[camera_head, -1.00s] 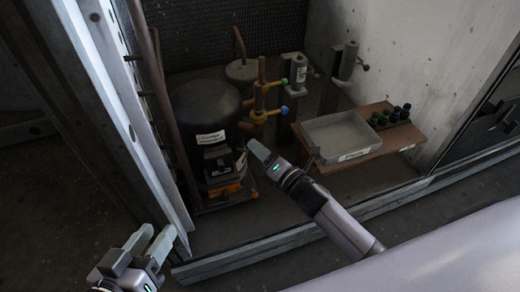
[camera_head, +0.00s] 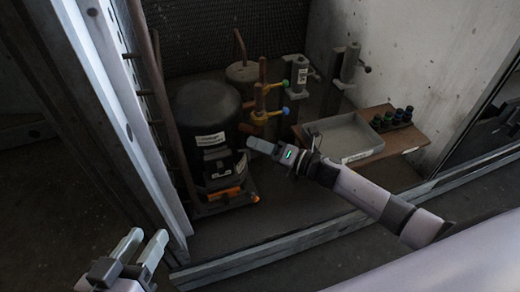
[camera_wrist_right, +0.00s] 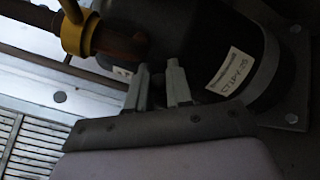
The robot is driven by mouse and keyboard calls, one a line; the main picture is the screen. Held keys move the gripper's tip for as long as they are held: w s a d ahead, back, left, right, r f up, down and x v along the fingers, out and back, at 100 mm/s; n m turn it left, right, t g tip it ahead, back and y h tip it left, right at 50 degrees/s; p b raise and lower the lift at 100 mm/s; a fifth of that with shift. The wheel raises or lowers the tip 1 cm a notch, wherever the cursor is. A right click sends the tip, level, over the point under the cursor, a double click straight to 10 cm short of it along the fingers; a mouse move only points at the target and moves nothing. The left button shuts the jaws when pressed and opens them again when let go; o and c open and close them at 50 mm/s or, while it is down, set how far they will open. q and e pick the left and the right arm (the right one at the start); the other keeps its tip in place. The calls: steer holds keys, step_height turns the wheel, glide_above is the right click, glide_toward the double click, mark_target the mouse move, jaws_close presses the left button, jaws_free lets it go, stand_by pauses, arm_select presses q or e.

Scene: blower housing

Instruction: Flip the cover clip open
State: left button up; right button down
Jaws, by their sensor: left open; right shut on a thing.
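The black compressor (camera_head: 205,108) stands at the back left of the bay, with a white label. A black terminal cover (camera_head: 222,165) sits on its front, above an orange part (camera_head: 226,194). My right gripper (camera_head: 252,144) is at the upper right of this cover, shut on a small part. I take that part to be the cover clip; it is too dark and hidden to make out. In the right wrist view the fingers (camera_wrist_right: 159,82) stand in front of the compressor (camera_wrist_right: 215,50) and its label. My left gripper (camera_head: 142,245) is open and empty at the lower left, outside the bay.
Pipes with a yellow-handled valve (camera_head: 259,116) and a blue-handled valve (camera_head: 283,111) rise behind my right gripper. A grey tray (camera_head: 362,156) and several dark caps (camera_head: 391,118) are on a wooden board at the right. A metal upright (camera_head: 125,110) borders the bay on the left.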

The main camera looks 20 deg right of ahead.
steer(key=c, duration=1.2)
jaws_free()
steer(key=shift+o, duration=0.6)
